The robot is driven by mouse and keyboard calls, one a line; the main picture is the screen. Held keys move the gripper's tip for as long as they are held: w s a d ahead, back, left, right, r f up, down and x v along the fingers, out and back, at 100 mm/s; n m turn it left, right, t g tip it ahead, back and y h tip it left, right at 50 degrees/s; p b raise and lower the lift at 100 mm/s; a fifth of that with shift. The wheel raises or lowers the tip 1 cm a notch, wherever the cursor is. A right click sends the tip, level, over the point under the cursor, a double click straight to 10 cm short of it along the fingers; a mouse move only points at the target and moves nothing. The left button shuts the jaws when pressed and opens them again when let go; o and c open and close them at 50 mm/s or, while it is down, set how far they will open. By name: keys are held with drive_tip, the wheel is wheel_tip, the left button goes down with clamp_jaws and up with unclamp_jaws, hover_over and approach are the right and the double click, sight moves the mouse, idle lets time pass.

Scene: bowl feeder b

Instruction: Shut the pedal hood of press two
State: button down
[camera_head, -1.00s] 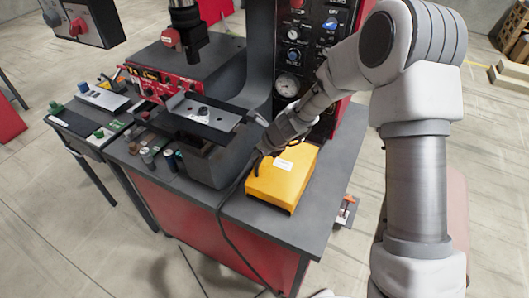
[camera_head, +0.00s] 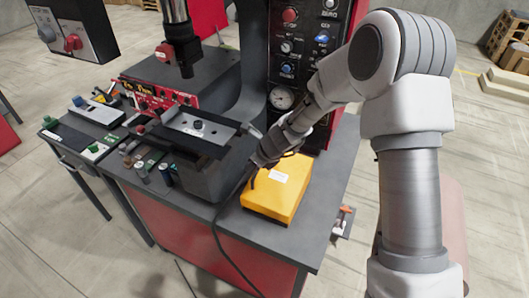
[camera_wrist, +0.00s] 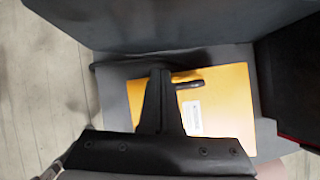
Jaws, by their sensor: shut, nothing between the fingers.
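The yellow pedal box (camera_head: 278,189) with a pale label on top sits on the grey bench top of the press. I cannot tell how far its hood stands open. My gripper (camera_head: 253,178) is at the box's rear left edge, fingers pointing down, shut and empty. In the wrist view the yellow top (camera_wrist: 228,88) lies beyond my gripper (camera_wrist: 160,72), whose closed fingers overlap its left edge. A short dark bar (camera_wrist: 190,84) shows beside the fingertips. Whether they touch the box is unclear.
The press table (camera_head: 199,126) stands left of the box, with several small coloured parts (camera_head: 150,168) before it. A control panel (camera_head: 300,60) rises behind. A black cable (camera_head: 216,225) hangs over the bench's front edge. Free bench top lies right of the box.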

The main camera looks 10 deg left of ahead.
drive_tip(key=s+d+r+n+p, duration=0.1)
drive_tip(key=s+d+r+n, duration=0.35)
drive_tip(key=r, duration=0.35)
drive_tip(key=s+d+r+n+h+p, duration=0.1)
drive_tip(key=s+d+r+n, duration=0.3)
drive_tip(key=r, duration=0.5)
drive_tip(key=s+d+r+n+p, duration=0.1)
drive_tip(key=s+d+r+n, duration=0.2)
drive_tip(key=s+d+r, duration=0.4)
drive_tip(key=s+d+r+n+t+h, duration=0.1)
drive_tip(key=s+d+r+n+h, duration=0.3)
drive_tip(key=s+d+n, duration=0.6)
drive_tip(key=shift+s+d+r+n+t, duration=0.35)
drive_tip(key=shift+s+r+n, duration=0.55)
drive_tip(key=shift+n, duration=0.35)
